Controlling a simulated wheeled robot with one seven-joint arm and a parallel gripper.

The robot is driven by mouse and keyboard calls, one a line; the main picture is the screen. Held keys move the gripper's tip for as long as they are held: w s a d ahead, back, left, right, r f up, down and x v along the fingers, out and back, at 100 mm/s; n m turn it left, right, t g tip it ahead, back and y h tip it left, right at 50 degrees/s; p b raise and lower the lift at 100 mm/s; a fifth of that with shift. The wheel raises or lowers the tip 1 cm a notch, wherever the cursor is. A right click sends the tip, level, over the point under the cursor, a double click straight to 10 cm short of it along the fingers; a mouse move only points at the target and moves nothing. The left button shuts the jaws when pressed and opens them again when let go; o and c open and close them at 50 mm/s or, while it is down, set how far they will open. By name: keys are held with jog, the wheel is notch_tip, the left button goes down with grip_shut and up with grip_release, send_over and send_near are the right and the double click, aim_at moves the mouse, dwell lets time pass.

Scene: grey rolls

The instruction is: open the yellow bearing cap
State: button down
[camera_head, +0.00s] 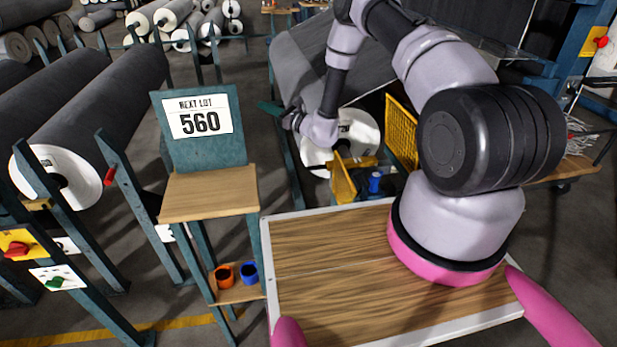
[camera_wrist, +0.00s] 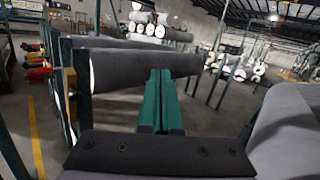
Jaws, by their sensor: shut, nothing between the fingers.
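A yellow bearing cap (camera_head: 360,162) shows in the head view, low on the white end face of the grey roll (camera_head: 352,130), between yellow mesh guards. My wrist and arm partly cover this area, and I cannot tell how far the cap is swung. My gripper (camera_head: 264,106) is up and left of the cap, pointing left, apart from it and touching nothing that I can see. In the wrist view my gripper's teal fingers (camera_wrist: 160,74) are together and empty. The wrist view faces away from this cap.
Yellow mesh guards (camera_head: 402,132) and a blue knob (camera_head: 375,181) stand near the roll end. Another grey roll (camera_head: 100,110) lies on a rack further left. A wooden deck (camera_head: 330,265) is in front.

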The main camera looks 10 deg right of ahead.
jog(key=s+d+f+m+t+h, duration=0.1)
jog(key=s+d+f+m+h, duration=0.3)
jog(key=f, duration=0.7)
jog(key=s+d+f+m+t+h, duration=0.1)
jog(key=s+d+f+m+h, duration=0.35)
jog(key=f, duration=0.65)
jog(key=s+d+f+m+t+h, duration=0.1)
jog(key=s+d+f+m+h, duration=0.15)
jog(key=d+f+h, duration=0.65)
jog(key=w+a+f+y, duration=0.3)
jog(key=w+f+y, duration=0.1)
jog(key=w, duration=0.6)
jog(key=shift+n+h, duration=0.25)
jog(key=shift+n, duration=0.05)
jog(key=shift+s+a+r, duration=0.1)
jog(key=shift+s+r, duration=0.2)
jog(key=shift+r, duration=0.75)
jog(key=shift+s+r, duration=0.25)
jog(key=shift+r, duration=0.75)
